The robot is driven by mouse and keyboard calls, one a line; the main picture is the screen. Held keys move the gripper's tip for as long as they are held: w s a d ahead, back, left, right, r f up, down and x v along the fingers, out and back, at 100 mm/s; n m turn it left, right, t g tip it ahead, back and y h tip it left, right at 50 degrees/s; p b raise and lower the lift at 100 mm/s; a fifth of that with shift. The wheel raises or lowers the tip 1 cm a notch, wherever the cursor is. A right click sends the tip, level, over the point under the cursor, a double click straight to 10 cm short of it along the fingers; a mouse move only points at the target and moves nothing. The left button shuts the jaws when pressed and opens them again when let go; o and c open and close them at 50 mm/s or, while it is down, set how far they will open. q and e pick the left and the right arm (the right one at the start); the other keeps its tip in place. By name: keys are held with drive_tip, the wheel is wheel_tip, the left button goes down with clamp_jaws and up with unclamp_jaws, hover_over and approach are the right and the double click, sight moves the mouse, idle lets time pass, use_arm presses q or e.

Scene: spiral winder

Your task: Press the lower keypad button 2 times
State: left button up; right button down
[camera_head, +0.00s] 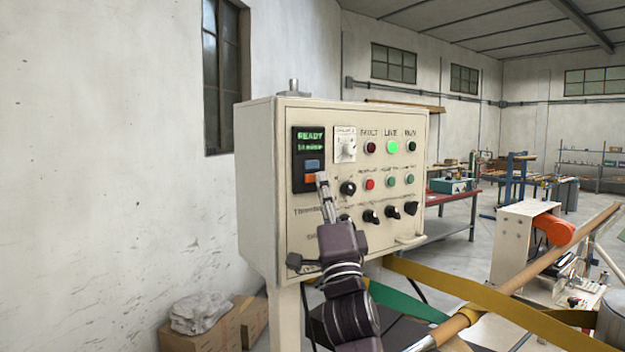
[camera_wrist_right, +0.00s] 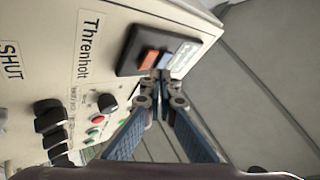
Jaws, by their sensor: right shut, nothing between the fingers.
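The control box (camera_head: 265,190) carries a black keypad panel (camera_head: 299,150) with a green lit display. Under the display are a blue upper button (camera_head: 312,165) and an orange lower button (camera_head: 309,179). My right gripper (camera_head: 322,176) is shut and empty, its tips just at the right of the orange button. In the right wrist view the shut fingertips (camera_wrist_right: 160,75) are close to the orange button (camera_wrist_right: 148,57) and the blue button (camera_wrist_right: 168,55). I cannot tell whether they touch. My left gripper is not in view.
Right of the keypad are a white dial (camera_head: 345,144), several lamps including a lit green one (camera_head: 392,147), coloured buttons and black knobs (camera_head: 370,216). A yellow belt (camera_head: 480,292) and a long tube cross at the lower right. Cardboard boxes (camera_head: 205,335) stand at the lower left.

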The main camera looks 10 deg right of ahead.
drive_tip(key=shift+w, duration=0.15)
idle(0.7)
drive_tip(key=shift+w+a, duration=0.15)
drive_tip(key=shift+w, duration=0.15)
drive_tip(key=shift+w+a+b, duration=0.1)
drive_tip(key=shift+w+b, duration=0.25)
drive_tip(key=shift+b, duration=0.1)
idle(0.6)
drive_tip(key=shift+s, duration=0.1)
drive_tip(key=shift+s+d+p, duration=0.2)
drive_tip(key=shift+s+p, duration=0.1)
drive_tip(key=shift+s, duration=0.4)
drive_tip(key=s, duration=0.1)
drive_tip(key=s+d+p, duration=0.1)
drive_tip(key=s, duration=0.2)
drive_tip(key=shift+s+d+p, duration=0.3)
drive_tip(key=shift+d, duration=0.1)
